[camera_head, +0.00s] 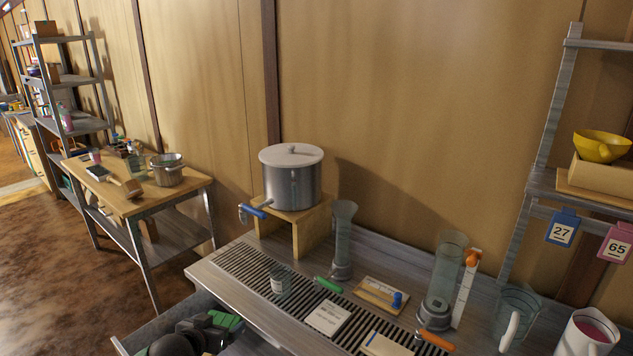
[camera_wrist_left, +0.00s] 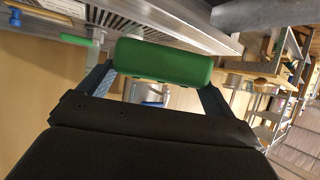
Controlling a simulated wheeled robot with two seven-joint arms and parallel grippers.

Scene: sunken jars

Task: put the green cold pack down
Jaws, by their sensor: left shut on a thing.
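The green cold pack (camera_head: 228,321) is at the bottom of the head view, partly hidden behind my dark left gripper (camera_head: 208,332). In the left wrist view the green pack (camera_wrist_left: 185,62) lies across between the two fingers of my left gripper (camera_wrist_left: 160,70), which is shut on it. The pack appears in front of the counter's front edge, over or in an open drawer (camera_head: 140,333); I cannot tell whether it touches anything below. My right gripper is not in view.
The counter (camera_head: 225,272) carries a lidded pot (camera_head: 290,185) on a wooden stand, a small glass jar (camera_head: 279,281), tall glass cylinders (camera_head: 341,235), a green-handled tool (camera_head: 328,285) and white cards (camera_head: 327,318). A wooden table (camera_head: 185,187) stands at the left, with open floor in front.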

